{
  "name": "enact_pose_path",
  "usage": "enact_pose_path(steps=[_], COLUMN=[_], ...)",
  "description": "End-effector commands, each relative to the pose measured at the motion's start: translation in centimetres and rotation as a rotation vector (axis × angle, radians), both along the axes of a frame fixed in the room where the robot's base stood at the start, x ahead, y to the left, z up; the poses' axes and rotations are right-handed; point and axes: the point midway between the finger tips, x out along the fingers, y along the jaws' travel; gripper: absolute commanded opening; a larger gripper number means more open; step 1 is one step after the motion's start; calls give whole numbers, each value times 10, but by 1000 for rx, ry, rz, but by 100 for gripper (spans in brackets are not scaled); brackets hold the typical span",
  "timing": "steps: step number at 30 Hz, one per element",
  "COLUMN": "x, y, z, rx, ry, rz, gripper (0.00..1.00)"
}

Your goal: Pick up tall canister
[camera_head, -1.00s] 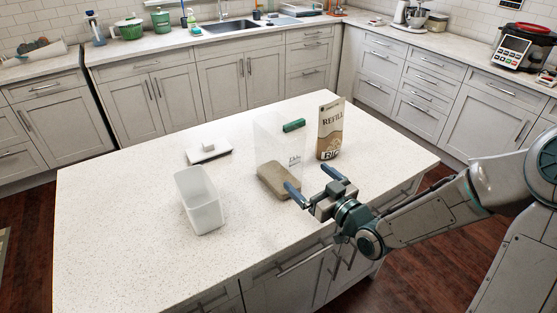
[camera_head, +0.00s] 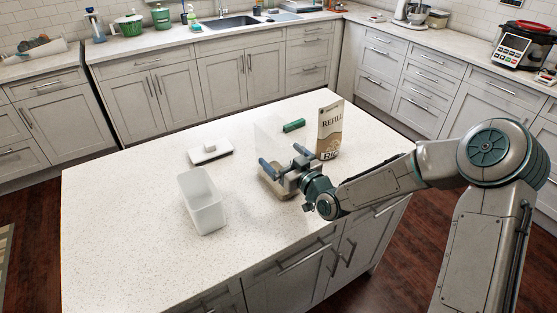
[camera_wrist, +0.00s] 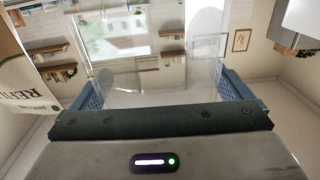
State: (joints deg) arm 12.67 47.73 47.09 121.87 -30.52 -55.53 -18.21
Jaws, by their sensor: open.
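The tall canister (camera_head: 268,139) is a clear upright box with beige grains in its lower part, standing on the island counter. My gripper (camera_head: 284,160) is at the canister, with its two blue-grey fingers spread. In the wrist view the canister (camera_wrist: 150,72) shows as clear walls between and ahead of the fingers of my gripper (camera_wrist: 164,92). The fingers appear to lie on either side of it; whether they touch it I cannot tell. My gripper hides part of the canister in the head view.
A rice refill bag (camera_head: 329,130) stands close on the right, and also shows in the wrist view (camera_wrist: 22,85). A green block (camera_head: 293,126) lies behind. An open white container (camera_head: 203,205) and a white lid-like piece (camera_head: 211,153) are on the left. The front-left counter is clear.

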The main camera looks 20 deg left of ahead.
Motion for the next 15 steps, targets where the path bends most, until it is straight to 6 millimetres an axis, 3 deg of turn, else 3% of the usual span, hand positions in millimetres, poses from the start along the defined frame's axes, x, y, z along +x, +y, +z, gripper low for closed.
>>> enact_pose_path(steps=[6, 13, 15], x=[0, 0, 0], y=[0, 0, 0], z=[-1, 0, 1], rx=[-1, 0, 2], ry=[1, 0, -3], rz=[0, 0, 0], gripper=[98, 34, 35])
